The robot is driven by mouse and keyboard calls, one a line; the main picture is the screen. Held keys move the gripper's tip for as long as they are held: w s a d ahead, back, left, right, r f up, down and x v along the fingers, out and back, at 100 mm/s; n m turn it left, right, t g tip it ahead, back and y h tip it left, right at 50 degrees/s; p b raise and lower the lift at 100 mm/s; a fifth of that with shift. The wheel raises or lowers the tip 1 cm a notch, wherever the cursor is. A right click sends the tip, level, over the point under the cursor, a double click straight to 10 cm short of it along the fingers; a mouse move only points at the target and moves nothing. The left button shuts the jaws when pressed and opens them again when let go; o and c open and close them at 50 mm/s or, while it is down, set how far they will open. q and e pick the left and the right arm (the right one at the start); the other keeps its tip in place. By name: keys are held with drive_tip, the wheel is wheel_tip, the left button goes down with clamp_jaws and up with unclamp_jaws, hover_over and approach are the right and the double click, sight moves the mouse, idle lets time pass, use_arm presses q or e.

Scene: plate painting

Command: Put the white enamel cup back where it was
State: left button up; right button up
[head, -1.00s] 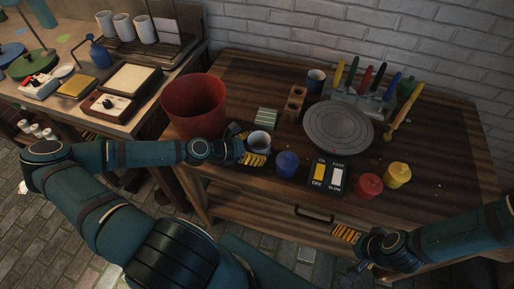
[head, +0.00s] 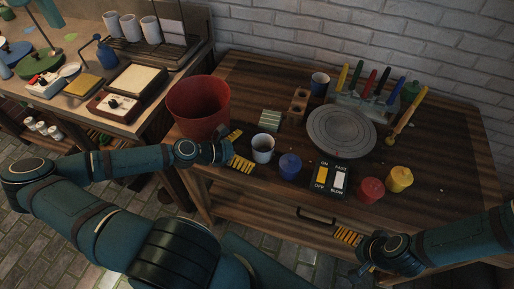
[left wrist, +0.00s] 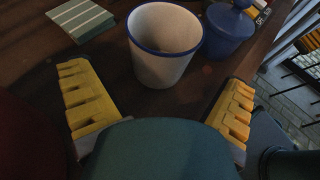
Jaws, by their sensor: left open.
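The white enamel cup (head: 262,149) with a blue rim stands upright on the wooden table, left of the blue lidded pot. In the left wrist view the cup (left wrist: 162,50) stands just beyond the fingertips, with a gap to each finger. My left gripper (head: 238,149) is open and empty, to the left of the cup in the head view; its yellow fingers (left wrist: 158,104) are spread wide in the left wrist view. My right gripper (head: 355,252) is low at the table's front edge, near the drawer handle; its opening is not clear.
A red bucket (head: 198,108) stands left of the cup. A striped tile (head: 270,121) lies behind it. The blue pot (head: 290,166), a switch box (head: 331,178), and red (head: 371,190) and yellow (head: 399,179) pots stand to the right. A grey turntable (head: 341,131) sits further back.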

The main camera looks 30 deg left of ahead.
use_arm(q)
drive_tip(key=shift+v, duration=1.45)
drive_tip(key=shift+s, duration=0.15)
